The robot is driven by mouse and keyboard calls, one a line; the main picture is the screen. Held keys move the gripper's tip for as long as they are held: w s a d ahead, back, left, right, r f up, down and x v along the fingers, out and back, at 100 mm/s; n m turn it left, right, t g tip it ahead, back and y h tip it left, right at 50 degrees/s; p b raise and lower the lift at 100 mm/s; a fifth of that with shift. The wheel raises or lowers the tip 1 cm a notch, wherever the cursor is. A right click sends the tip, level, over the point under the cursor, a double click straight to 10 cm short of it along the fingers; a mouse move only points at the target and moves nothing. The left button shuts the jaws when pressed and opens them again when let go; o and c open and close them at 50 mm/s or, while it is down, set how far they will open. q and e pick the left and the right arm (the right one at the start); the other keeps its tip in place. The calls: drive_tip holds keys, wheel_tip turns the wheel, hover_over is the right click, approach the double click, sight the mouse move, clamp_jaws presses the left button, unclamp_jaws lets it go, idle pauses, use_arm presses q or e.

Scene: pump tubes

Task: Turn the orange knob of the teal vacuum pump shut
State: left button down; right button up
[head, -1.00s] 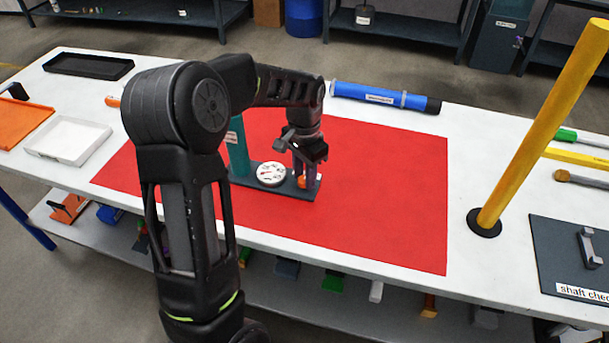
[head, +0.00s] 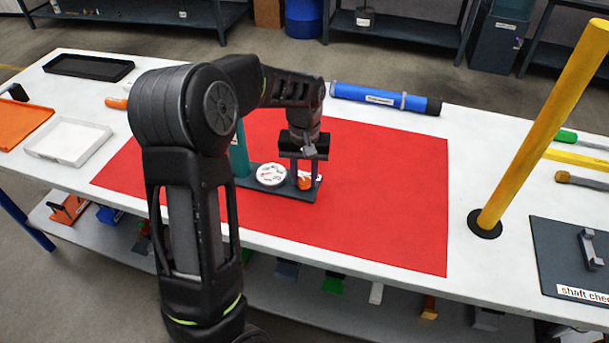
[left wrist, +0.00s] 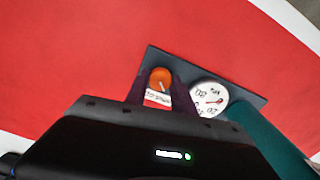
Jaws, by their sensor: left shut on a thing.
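The teal vacuum pump stands on a dark base plate (head: 245,186) on the red mat. Its teal cylinder (head: 239,158) is partly hidden behind my left arm, and it also shows in the left wrist view (left wrist: 262,135). A round white gauge (head: 271,175) sits in the middle of the plate. The orange knob (head: 304,183) is at the plate's right end, and it shows between my fingers in the left wrist view (left wrist: 160,76). My left gripper (head: 305,180) points down over the knob, with a finger on either side, shut on it. My right gripper is not in view.
The red mat (head: 390,210) is bare around the pump. A blue tube (head: 370,95) lies behind it. A yellow post (head: 540,130) stands at the right. A white tray (head: 68,140) and an orange tray (head: 20,125) lie at the left.

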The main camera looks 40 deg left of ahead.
sight(304, 180)
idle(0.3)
use_arm(q)
drive_tip(key=c, duration=1.1)
unclamp_jaws()
drive_tip(key=shift+o, duration=0.2)
drive_tip(key=shift+r, duration=3.9)
